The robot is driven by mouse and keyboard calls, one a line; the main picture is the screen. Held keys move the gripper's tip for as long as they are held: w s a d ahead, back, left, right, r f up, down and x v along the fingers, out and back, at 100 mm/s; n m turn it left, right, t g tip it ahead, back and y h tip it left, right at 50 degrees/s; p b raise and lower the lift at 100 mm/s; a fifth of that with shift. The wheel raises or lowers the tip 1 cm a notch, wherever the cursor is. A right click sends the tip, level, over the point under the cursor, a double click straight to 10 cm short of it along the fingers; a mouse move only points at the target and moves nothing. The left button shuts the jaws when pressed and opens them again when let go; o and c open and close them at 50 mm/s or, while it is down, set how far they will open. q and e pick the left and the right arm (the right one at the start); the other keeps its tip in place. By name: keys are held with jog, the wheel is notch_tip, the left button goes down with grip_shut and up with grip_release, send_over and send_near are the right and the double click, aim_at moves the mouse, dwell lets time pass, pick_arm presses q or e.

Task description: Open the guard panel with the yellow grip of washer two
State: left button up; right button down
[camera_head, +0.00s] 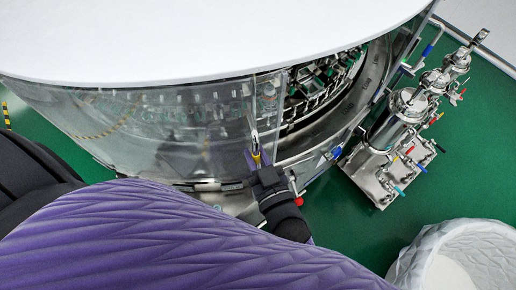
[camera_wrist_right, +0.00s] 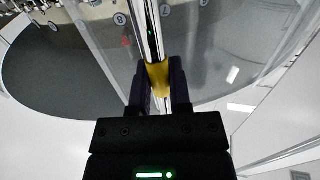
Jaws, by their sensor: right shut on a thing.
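The washer (camera_head: 200,45) is a large round machine with a white top and clear guard panels around its side. A clear guard panel (camera_head: 200,120) has an upright metal handle with a yellow grip (camera_head: 256,158) near its right edge. My right gripper (camera_head: 256,160) is at this handle. In the right wrist view the two dark fingers (camera_wrist_right: 159,85) are shut on the yellow grip (camera_wrist_right: 158,76), one on each side. To the right of the panel edge the side is open, showing the machine's inner ring (camera_head: 322,85). My left gripper is not in view.
A steel filter unit (camera_head: 405,115) with coloured valve handles stands on the green floor (camera_head: 340,215) right of the washer. A white bin (camera_head: 460,252) is at the lower right. Green floor is free between them.

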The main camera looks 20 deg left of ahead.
dwell(0.4)
jog(key=c, duration=0.6)
grip_release()
jog(key=p+v, duration=0.1)
jog(key=v, duration=0.9)
